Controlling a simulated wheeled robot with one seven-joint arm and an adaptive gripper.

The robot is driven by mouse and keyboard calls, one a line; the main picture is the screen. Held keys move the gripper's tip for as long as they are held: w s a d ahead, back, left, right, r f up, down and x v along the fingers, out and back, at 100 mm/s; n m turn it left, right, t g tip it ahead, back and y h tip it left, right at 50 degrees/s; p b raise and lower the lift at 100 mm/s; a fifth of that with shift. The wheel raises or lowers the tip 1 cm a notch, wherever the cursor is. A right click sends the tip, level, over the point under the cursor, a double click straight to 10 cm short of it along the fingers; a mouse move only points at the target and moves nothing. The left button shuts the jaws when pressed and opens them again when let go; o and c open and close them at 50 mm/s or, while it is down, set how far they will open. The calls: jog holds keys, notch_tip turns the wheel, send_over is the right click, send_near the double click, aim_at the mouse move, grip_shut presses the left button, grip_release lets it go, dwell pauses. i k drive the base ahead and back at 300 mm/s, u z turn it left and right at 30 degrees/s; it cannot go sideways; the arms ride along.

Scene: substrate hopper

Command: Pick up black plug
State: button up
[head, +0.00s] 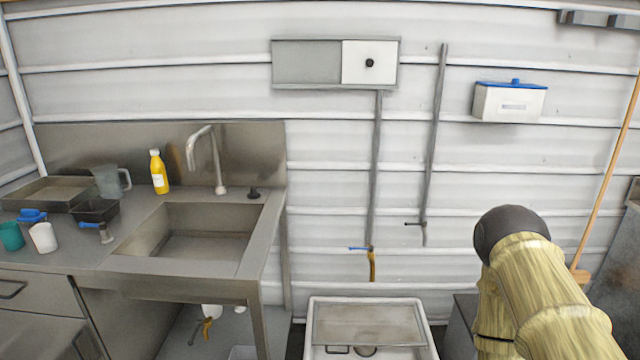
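A small black plug (253,193) sits on the steel rim at the back right corner of the sink (205,235), right of the tap (207,160). It has a wider base and a short raised top. My gripper is not in view. Only a part of my arm shows at the lower right, well to the right of the sink and the plug.
A yellow bottle (159,172), a clear jug (109,181), a black tray (95,211) and cups stand left of the sink. A white tub (316,325) stands on the floor right of the sink. The rim around the plug is clear.

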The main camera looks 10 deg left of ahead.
aim_at(253, 194)
jog(key=i, duration=0.3)
jog(key=u, duration=0.3)
jog(key=k, duration=0.5)
jog(key=z, duration=0.45)
jog(key=i, duration=0.85)
jog(key=u, duration=0.7)
